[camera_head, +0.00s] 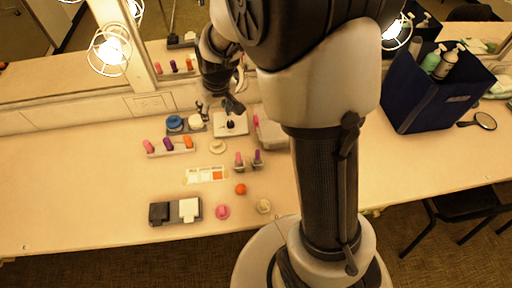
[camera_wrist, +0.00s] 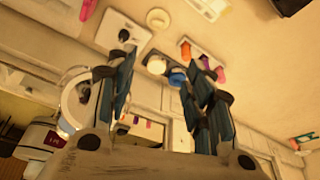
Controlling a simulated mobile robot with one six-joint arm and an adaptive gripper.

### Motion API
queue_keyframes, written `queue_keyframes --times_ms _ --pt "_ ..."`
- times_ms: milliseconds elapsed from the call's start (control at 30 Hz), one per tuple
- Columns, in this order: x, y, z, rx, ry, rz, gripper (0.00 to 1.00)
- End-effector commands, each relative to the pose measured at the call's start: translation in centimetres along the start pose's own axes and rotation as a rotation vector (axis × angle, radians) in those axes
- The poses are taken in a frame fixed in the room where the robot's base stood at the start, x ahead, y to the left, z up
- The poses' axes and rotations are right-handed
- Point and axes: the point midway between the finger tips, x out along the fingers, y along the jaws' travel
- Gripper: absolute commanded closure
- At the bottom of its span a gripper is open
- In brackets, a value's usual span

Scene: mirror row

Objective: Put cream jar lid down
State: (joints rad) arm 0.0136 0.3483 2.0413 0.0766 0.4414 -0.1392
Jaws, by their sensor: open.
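My gripper (camera_head: 218,108) is at the back of the counter, pointing down and open. In the wrist view, its two fingers (camera_wrist: 158,78) are spread wide with nothing held between them. A white round item (camera_head: 196,121) sits beside a blue round item (camera_head: 175,123) on a small dark tray; both show beyond the fingers in the wrist view, white (camera_wrist: 157,65) and blue (camera_wrist: 177,78). A cream round piece (camera_head: 218,146) lies on the counter in front of the gripper, also in the wrist view (camera_wrist: 158,18). I cannot tell which of the pale round pieces is the cream jar lid.
A pale square tray (camera_head: 231,124) with a dark item is right of the gripper. A lipstick rack (camera_head: 170,147) stands left. An orange ball (camera_head: 240,188), a pink piece (camera_head: 222,212) and another cream piece (camera_head: 263,206) lie near the front. A blue bin (camera_head: 420,95) is far right.

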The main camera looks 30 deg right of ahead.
Motion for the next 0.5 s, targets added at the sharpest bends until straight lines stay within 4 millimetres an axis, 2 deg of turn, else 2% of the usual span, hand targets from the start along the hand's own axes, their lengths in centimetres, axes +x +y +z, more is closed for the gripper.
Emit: queue_keyframes --times_ms 33,200,300,400,500 --pt "-3.1 -0.2 0.7 0.001 0.017 0.001 0.52" --pt "-11.3 -0.8 4.8 0.013 0.040 0.005 0.52" --pt "-15.2 -1.1 8.0 0.020 0.054 0.009 0.52" --pt "-18.3 -1.3 11.7 0.030 0.066 0.015 0.52" --pt "-20.4 -1.5 15.2 0.039 0.079 0.021 0.52"
